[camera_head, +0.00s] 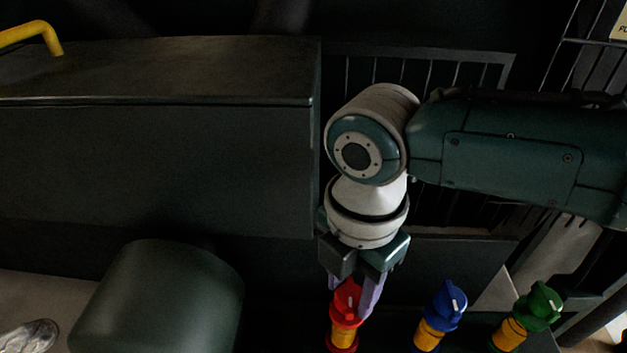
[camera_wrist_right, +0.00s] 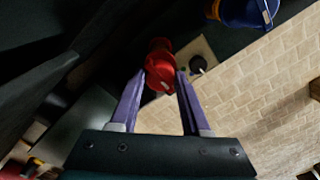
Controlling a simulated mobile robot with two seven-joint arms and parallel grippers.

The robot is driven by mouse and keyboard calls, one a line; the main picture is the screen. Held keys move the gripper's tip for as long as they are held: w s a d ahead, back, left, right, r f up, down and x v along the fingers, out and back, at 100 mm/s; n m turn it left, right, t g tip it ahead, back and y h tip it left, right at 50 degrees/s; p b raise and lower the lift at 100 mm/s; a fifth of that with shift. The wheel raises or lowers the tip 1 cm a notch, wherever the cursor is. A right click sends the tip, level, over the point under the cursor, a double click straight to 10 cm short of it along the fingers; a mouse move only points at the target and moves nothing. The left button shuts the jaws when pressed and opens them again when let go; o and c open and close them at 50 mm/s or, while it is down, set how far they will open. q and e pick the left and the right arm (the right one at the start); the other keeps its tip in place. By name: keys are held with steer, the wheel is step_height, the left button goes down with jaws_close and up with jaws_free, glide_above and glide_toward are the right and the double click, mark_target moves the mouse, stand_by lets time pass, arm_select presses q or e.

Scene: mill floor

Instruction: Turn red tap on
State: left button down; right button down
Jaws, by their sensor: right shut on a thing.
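The red tap (camera_head: 345,304) stands at the bottom middle of the head view, with a red knob on a yellow and red body. My right gripper (camera_head: 355,296) comes down from above with its purple fingers on both sides of the red knob, shut on it. In the right wrist view the red tap (camera_wrist_right: 160,72) sits between the tips of the purple fingers (camera_wrist_right: 160,88). A pale mark shows on the knob. My left gripper is in neither view.
A blue tap (camera_head: 440,312) and a green tap (camera_head: 530,312) stand to the right of the red one. A dark cabinet (camera_head: 160,160) fills the left. A yellow bent pipe (camera_head: 40,32) is at the upper left. A pale brick surface (camera_wrist_right: 255,80) shows in the wrist view.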

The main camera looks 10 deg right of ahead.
mark_target(349, 294)
steer(key=shift+c, duration=1.9)
jaws_free()
step_height(349, 294, up, 10)
steer(key=p, duration=0.1)
